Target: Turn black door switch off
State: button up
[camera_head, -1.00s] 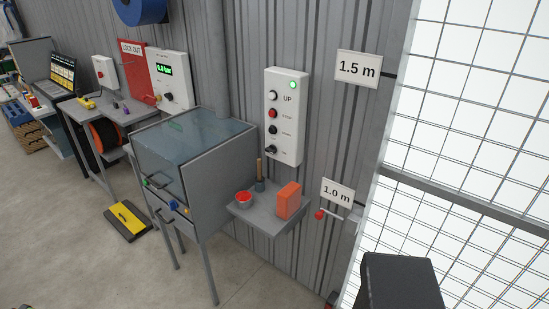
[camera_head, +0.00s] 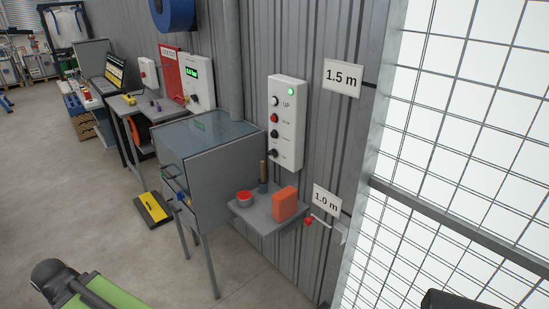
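A white door control panel (camera_head: 294,128) is fixed to the grey ribbed wall. Down its left side it has a white button marked UP (camera_head: 275,101), a red button (camera_head: 274,118), a black button (camera_head: 274,134) and, lowest, a black switch (camera_head: 272,153). The black switch looks like a small knob seen at an angle; its exact setting is too small to read. A green lamp (camera_head: 291,92) is lit at the panel's top. My gripper is not in view, and nothing touches the panel.
A grey shelf (camera_head: 262,222) below the panel bears a red-topped tin (camera_head: 244,198), a brush and an orange block (camera_head: 285,203). A grey cabinet (camera_head: 222,186) stands left of it. A red-ended lever (camera_head: 309,220) is beside the mesh door (camera_head: 450,130). Floor at left is open.

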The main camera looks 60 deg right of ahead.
aim_at(273, 153)
jog(key=z, duration=0.45)
jog(key=i, duration=1)
jog(key=u, duration=0.15)
